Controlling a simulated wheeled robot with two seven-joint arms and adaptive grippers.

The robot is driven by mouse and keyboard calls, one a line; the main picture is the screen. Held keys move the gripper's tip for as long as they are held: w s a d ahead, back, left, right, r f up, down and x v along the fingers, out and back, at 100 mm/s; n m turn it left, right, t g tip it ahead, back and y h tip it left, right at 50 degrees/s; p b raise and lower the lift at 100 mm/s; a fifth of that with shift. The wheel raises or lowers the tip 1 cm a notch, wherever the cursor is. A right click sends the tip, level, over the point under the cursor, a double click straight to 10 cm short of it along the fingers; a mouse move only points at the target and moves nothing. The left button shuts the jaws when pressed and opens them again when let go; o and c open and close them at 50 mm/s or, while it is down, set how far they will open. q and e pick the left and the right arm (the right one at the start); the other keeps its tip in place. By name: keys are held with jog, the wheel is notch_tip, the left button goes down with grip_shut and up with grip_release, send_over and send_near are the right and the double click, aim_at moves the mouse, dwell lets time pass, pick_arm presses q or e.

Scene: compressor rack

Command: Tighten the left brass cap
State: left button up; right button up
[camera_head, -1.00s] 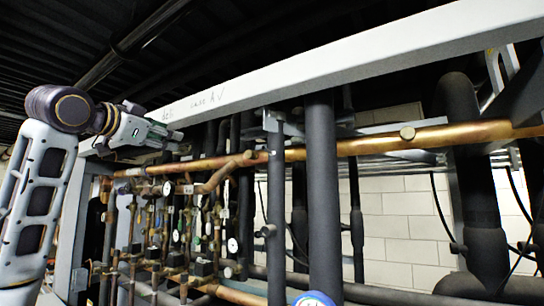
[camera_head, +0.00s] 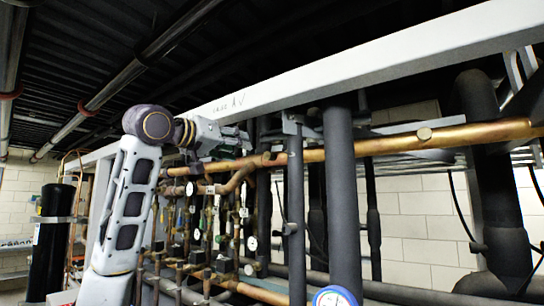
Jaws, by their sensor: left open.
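A long copper pipe (camera_head: 375,146) runs across the rack under the pale beam. A third small round fitting (camera_head: 190,188) is lower left, among the thin pipes. I cannot tell for certain which one is the left brass cap. My left gripper (camera_head: 243,138) is open and points right, just under the beam, above and left of the end at the pipe's left part. It appears apart from that end, but depth is hard to judge. My right gripper is out of view.
The pale beam (camera_head: 340,77) runs close above my left gripper. Thick black insulated pipes (camera_head: 341,190) stand to the right. Several thin copper pipes with valves and a blue-rimmed gauge (camera_head: 334,298) are below. A black cylinder (camera_head: 52,240) stands at far left.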

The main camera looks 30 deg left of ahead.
aim_at(267, 156)
pick_arm(q)
jog(key=n, duration=0.5)
jog(key=shift+f, duration=0.1)
jog(key=shift+w, duration=0.15)
dwell(0.3)
jog(key=w+p, duration=0.1)
jog(key=w, duration=0.3)
jog(key=w+p, duration=0.2)
jog(key=w, duration=0.3)
jog(key=w+d+p, duration=0.1)
jog(key=w, duration=0.3)
jog(key=shift+w, duration=0.3)
jog(key=shift+d, duration=0.1)
grip_shut()
